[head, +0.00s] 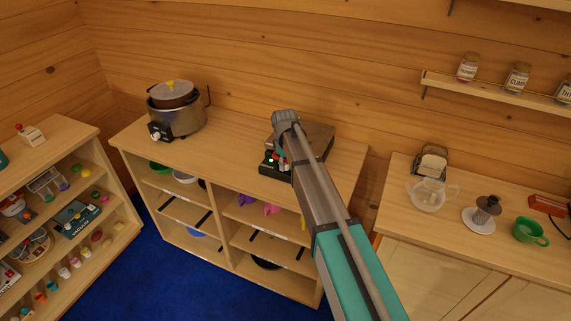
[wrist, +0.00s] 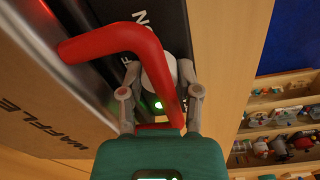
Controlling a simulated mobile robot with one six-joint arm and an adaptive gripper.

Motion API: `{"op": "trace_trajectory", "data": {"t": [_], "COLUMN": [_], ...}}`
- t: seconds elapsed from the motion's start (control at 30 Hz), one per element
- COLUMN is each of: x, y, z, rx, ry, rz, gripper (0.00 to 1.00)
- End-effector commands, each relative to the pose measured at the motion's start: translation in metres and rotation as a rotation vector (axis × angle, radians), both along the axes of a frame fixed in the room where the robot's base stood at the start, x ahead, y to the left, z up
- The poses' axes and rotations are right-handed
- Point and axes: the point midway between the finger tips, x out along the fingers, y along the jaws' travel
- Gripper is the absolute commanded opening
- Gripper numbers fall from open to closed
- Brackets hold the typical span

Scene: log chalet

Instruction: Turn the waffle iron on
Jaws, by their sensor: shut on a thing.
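The waffle iron (head: 317,137) is on the wooden shelf top in the head view, partly hidden by my arm. In the wrist view its metal body (wrist: 45,115) reads WAFFLE, and its red handle (wrist: 105,44) arches across the picture in front of the dark front panel. A pale round knob (wrist: 152,84) is on that panel, near the letters ON and part of another label. A green light glows just below the knob. My gripper (wrist: 160,76) is shut on the knob, one finger on each side. The handle hides part of the knob.
A metal pot cooker (head: 178,112) stands to the left on the same shelf unit (head: 232,138). A counter at the right holds a glass jug (head: 428,196), a green cup (head: 530,231) and other items. Another filled shelf unit is at the left, with blue carpet between.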

Motion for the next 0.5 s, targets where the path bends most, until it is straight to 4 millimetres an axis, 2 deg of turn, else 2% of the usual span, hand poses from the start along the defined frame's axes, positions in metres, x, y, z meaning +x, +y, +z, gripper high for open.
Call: {"op": "trace_trajectory", "data": {"t": [0.37, 0.4, 0.47, 0.5], "x": [-0.0005, -0.0005, -0.0005, -0.0004], "y": [0.0000, 0.0001, 0.0001, 0.0000], "z": [-0.0001, -0.0001, -0.0001, -0.0001], "rx": [0.000, 0.000, 0.000, 0.000], "ry": [0.001, 0.001, 0.001, 0.001], "rz": [-0.011, -0.011, -0.011, -0.010], "gripper": [0.00, 0.47, 0.58, 0.58]}}
